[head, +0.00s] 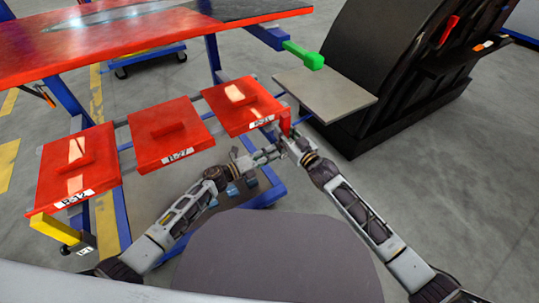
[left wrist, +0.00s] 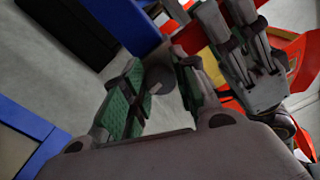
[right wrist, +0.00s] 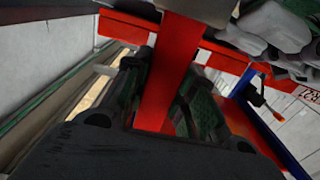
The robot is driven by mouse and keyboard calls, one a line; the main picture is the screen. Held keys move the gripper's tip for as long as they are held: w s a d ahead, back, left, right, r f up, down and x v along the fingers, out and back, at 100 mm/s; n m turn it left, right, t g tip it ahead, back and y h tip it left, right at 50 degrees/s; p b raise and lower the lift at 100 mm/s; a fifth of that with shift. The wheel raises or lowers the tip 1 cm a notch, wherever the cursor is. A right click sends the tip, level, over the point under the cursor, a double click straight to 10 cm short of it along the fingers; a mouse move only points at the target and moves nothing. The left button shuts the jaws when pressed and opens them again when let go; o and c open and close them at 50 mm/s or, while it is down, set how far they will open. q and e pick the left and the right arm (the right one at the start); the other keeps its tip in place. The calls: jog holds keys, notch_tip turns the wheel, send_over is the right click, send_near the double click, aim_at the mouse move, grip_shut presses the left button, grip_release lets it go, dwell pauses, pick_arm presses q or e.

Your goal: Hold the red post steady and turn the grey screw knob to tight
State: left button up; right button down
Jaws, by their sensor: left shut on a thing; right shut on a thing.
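The red post (head: 285,122) hangs at the right end of the row of red panels. In the right wrist view the red post (right wrist: 168,75) runs between the fingers of my right gripper (head: 291,139), which is shut on it. The grey screw knob (left wrist: 159,78) shows as a dark grey round piece between the green-padded fingers of my left gripper (head: 268,155), which is shut on it. The two grippers are close together, the left one slightly lower. In the head view the knob is hidden by the grippers, and its turn cannot be read.
Three red panels with number labels (head: 172,133) sit left of the post on a blue frame. A green handle (head: 304,55) and a grey board (head: 325,93) lie beyond the grippers, beside a large black rack (head: 385,70). Open floor lies at right.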

pick_arm(q)
jog(key=shift+f+m, duration=0.1)
jog(key=shift+m, duration=0.5)
jog(key=o, duration=1)
jog(key=shift+s+a, duration=0.15)
jog(key=v, duration=1.1)
jog(key=shift+s+a, duration=0.15)
jog(key=shift+a, duration=0.15)
pick_arm(e)
jog(key=c, duration=1.1)
grip_release()
jog(key=shift+s+d, duration=0.1)
